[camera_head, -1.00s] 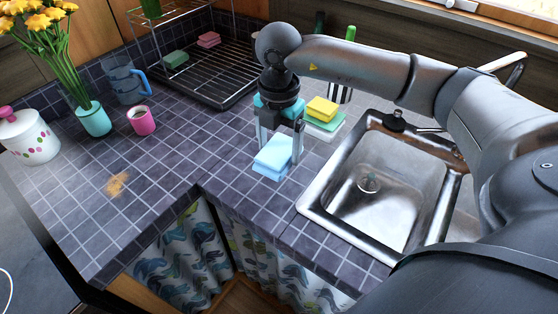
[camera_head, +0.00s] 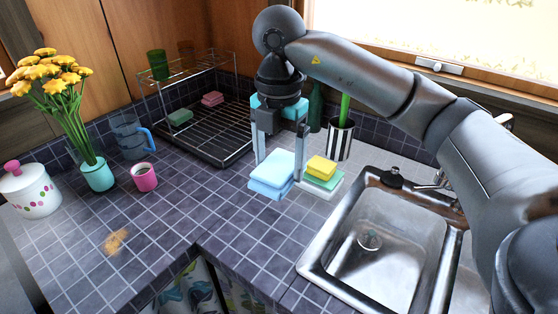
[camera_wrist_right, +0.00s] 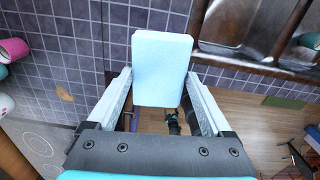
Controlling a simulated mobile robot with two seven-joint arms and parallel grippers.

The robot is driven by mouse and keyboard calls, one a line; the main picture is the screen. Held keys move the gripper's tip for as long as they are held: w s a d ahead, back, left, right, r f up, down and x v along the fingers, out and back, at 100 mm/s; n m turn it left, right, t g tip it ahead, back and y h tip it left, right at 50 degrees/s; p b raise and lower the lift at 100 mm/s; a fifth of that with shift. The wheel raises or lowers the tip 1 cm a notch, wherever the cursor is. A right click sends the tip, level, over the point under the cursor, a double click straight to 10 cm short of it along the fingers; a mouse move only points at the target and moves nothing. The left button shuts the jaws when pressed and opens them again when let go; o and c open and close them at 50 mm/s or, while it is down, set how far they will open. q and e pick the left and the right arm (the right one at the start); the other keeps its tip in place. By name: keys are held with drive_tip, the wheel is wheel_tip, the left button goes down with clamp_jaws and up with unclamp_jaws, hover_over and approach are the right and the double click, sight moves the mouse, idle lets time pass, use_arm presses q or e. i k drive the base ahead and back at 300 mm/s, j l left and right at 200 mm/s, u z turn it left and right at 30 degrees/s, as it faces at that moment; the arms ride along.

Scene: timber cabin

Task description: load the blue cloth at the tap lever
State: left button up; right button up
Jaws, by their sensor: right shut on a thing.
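The blue cloth (camera_head: 273,174) is a light blue folded pad held between the fingers of my right gripper (camera_head: 278,158). It appears to hang above the dark tiled counter, left of the sink. In the right wrist view the cloth (camera_wrist_right: 161,68) sticks out past the fingertips of the right gripper (camera_wrist_right: 160,88), with the counter edge and floor behind it. A chrome tap part (camera_head: 440,180) shows at the sink's back rim. My right arm covers much of the tap, and I cannot make out its lever clearly. My left gripper is not seen in the head view.
The sink (camera_head: 385,235) is empty. Yellow and green sponges (camera_head: 322,168) sit on a white tray beside the cloth. A striped cup (camera_head: 340,140) and a dish rack (camera_head: 205,130) stand behind. A pink mug (camera_head: 144,178) is at left.

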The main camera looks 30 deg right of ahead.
sight(420, 187)
drive_tip(key=k+l+u, duration=0.4)
drive_tip(key=k, duration=0.4)
drive_tip(key=k+l+u, duration=0.2)
drive_tip(key=k, duration=0.2)
